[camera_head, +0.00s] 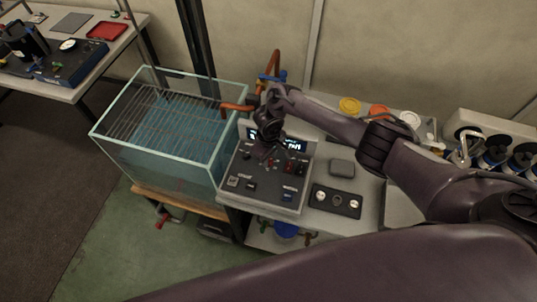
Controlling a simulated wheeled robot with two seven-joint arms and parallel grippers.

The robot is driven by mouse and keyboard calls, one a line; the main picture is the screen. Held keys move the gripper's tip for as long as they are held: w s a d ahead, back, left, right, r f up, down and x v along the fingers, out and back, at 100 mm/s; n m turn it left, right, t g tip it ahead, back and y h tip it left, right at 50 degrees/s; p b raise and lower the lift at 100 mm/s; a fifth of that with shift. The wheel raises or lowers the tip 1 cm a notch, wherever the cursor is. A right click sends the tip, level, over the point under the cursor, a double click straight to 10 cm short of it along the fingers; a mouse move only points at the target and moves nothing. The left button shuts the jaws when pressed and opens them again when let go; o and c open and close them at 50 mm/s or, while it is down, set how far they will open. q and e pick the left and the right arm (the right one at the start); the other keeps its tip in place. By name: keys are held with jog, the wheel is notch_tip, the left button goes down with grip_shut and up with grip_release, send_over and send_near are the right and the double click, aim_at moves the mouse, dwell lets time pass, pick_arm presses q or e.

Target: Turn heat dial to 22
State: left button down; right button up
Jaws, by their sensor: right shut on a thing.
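The control panel (262,185) is a dark sloped console with knobs, switches and a lit display (297,145) along its top. My right gripper (268,154) reaches down onto the panel's upper part from behind and is shut on a small knob there, which I take to be the heat dial. The fingers hide that knob and its markings, so its setting cannot be read. The display's digits are too small to read, and the gripper covers part of it. My left gripper is not in view.
A glass tank (165,130) with a wire rack and blue water stands left of the panel. An orange pipe (272,65) rises behind. A black plate with knobs (336,201) and a grey box (341,168) lie to the right. A side table (88,75) stands far left.

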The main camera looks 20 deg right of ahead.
jog(key=shift+w+r+m, duration=0.1)
jog(key=shift+w+m, duration=0.05)
jog(key=shift+m, duration=0.15)
jog(key=o, duration=1)
jog(key=shift+r, duration=0.3)
notch_tip(320, 180, up, 7)
jog(key=shift+r, duration=0.1)
jog(key=shift+s, duration=0.2)
